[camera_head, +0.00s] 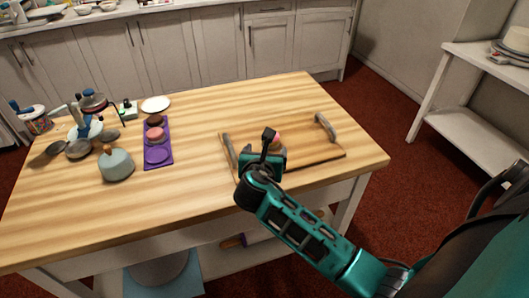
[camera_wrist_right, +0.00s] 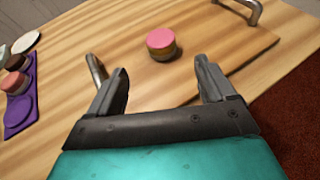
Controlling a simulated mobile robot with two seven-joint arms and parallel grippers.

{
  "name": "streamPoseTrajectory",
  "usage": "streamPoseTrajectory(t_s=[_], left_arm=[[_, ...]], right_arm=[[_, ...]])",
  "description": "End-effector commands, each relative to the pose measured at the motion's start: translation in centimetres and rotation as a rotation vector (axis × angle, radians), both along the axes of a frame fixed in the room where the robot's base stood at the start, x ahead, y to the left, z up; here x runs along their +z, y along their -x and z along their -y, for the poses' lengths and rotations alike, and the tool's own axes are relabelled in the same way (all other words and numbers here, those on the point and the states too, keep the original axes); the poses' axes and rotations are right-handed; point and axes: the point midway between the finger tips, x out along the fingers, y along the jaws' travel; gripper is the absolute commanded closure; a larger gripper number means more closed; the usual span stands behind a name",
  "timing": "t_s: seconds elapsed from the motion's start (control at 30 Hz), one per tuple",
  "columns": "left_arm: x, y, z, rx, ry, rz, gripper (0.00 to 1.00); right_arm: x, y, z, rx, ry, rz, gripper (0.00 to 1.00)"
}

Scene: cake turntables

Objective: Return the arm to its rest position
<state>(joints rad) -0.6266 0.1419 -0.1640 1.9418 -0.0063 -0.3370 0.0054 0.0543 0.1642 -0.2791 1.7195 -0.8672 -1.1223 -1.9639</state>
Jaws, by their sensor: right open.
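My right arm (camera_head: 310,237) reaches in from the lower right over the wooden table. Its right gripper (camera_wrist_right: 162,70) is open, with nothing between its fingers. The gripper is above a wooden tray (camera_head: 315,150) with grey handles. A small round pink-topped cake (camera_wrist_right: 161,43) sits on the tray, apart from and beyond the fingertips in the wrist view. In the head view the cake (camera_head: 280,141) is partly hidden by the gripper. My left gripper is not in view.
A purple tray (camera_head: 157,156) with small cakes stands left of centre, near a white plate (camera_head: 155,104). A grey-green pot (camera_head: 116,166) and several utensils crowd the table's left end. The table's front left is clear. A white shelf (camera_head: 480,108) stands at right.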

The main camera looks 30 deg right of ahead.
Motion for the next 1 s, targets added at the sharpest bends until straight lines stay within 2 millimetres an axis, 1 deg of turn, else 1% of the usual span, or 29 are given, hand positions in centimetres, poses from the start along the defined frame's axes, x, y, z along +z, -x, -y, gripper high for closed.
streamPoseTrajectory(t_s=[0.53,0.67,0.77,0.87,1.0], left_arm=[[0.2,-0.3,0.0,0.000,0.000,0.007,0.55],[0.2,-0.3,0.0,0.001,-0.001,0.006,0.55],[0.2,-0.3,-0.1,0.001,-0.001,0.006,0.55],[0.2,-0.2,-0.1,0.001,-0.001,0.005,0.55],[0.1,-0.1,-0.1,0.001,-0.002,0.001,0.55]], right_arm=[[0.0,0.0,0.1,-0.001,0.000,0.000,0.17],[-0.1,0.3,0.0,-0.010,-0.022,0.006,0.17],[-0.8,1.5,-0.2,-0.059,-0.133,0.040,0.17],[-1.9,3.9,-0.6,-0.167,-0.348,0.104,0.17],[-3.6,8.5,-1.9,-0.404,-0.727,0.208,0.17]])
